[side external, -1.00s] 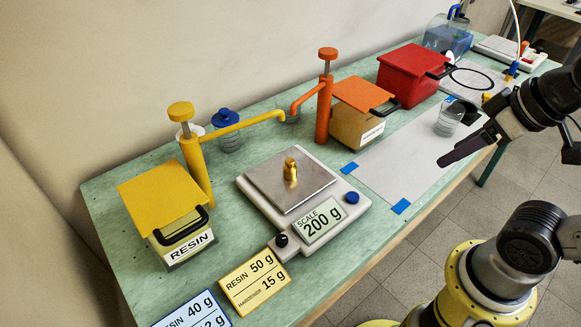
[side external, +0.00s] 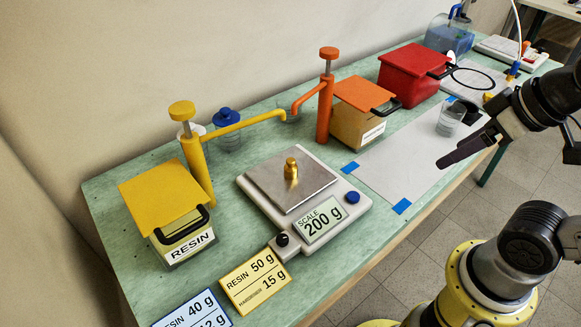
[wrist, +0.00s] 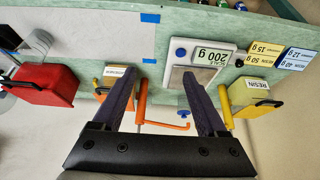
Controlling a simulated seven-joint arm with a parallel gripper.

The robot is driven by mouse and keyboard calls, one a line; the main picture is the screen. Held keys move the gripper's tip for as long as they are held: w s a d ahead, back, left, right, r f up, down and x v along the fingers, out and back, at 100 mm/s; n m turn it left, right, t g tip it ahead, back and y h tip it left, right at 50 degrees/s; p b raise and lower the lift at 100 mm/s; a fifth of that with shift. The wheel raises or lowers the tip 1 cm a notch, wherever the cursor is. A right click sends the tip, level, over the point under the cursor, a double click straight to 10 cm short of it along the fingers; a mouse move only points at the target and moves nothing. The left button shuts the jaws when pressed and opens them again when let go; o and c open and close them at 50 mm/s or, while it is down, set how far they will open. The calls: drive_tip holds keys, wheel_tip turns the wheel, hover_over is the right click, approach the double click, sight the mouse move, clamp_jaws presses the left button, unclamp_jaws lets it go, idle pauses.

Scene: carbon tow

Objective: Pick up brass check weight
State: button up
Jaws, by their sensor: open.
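The brass check weight (side external: 291,170) is a small gold cylinder with a knob on top. It stands upright on the metal pan (side external: 268,188) of the scale (side external: 290,243), whose display reads 200 g. In the wrist view the scale (wrist: 229,64) shows beyond my fingers; I cannot make out the weight there, and a finger covers part of the pan. My gripper (wrist: 163,85) is open and empty, with two dark fingers spread apart. In the side view it is at the right, over the front edge of the white sheet, well away from the weight.
A yellow resin pump (side external: 197,165) and an orange pump (side external: 325,100) stand behind the scale, the yellow spout reaching across behind the pan. A clear cup (side external: 449,120) stands on the white sheet (side external: 400,160). A red box (side external: 412,75) is farther back. Cards (side external: 254,282) lie in front.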

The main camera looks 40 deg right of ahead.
drive_tip(key=w+a+r+m+t+y, duration=0.15)
drive_tip(key=w+a+r+m, duration=0.25)
drive_tip(key=w+m, duration=0.75)
drive_tip(key=m+g+y, duration=0.2)
drive_tip(key=m+y, duration=0.1)
drive_tip(key=m, duration=1.3)
hover_over(292, 160)
drive_tip(key=s+d, duration=0.5)
wheel_tip(292, 160, down, 5)
drive_tip(key=shift+n+g, duration=0.25)
drive_tip(key=shift+g, duration=0.2)
drive_tip(key=x, duration=0.7)
drive_tip(key=d+x, duration=0.1)
drive_tip(key=x, duration=0.2)
drive_tip(key=shift+s+f, duration=0.1)
drive_tip(key=shift+f, duration=0.4)
drive_tip(key=shift+x, duration=3.05)
drive_tip(key=shift+a, duration=0.1)
clamp_jaws()
